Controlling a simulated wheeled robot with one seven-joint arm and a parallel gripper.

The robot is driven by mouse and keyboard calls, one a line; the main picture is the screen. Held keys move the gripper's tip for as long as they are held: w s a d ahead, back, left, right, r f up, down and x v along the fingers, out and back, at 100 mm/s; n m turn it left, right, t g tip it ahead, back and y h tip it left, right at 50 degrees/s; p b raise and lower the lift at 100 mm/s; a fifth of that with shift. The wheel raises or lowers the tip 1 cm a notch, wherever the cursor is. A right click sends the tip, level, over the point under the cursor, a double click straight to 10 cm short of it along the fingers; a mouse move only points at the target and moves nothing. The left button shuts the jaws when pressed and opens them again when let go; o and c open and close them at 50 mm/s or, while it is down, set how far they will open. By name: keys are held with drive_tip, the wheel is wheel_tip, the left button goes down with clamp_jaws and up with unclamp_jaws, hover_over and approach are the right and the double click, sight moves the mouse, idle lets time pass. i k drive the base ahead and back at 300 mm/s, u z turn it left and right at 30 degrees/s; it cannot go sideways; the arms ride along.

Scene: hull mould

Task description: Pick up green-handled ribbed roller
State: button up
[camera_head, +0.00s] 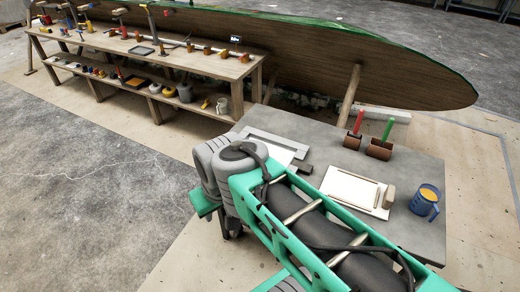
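A green handle (387,129) stands upright, slightly tilted, out of a small brown holder (379,150) at the back right of the grey table (425,165). It looks like the handle of the green-handled ribbed roller; its ribbed end is not visible, apparently inside the holder. A similar tool with a red handle (358,120) stands in another brown holder (352,141) just to its left. My green and grey arm fills the lower middle, in front of the table's left part. My gripper cannot be made out in this view.
On the table are a white board (352,191) with sticks and a block, a blue mug (424,203) with yellow contents and a grey frame (272,143). A wooden bench (195,60) with tools stands at the back left. A long wooden hull (400,75) lies behind.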

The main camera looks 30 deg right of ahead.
sight(391, 121)
drive_tip(key=z, duration=0.45)
drive_tip(key=i, duration=0.5)
drive_tip(key=z, duration=1.85)
drive_tip(key=i, duration=0.4)
drive_tip(key=u, duration=0.25)
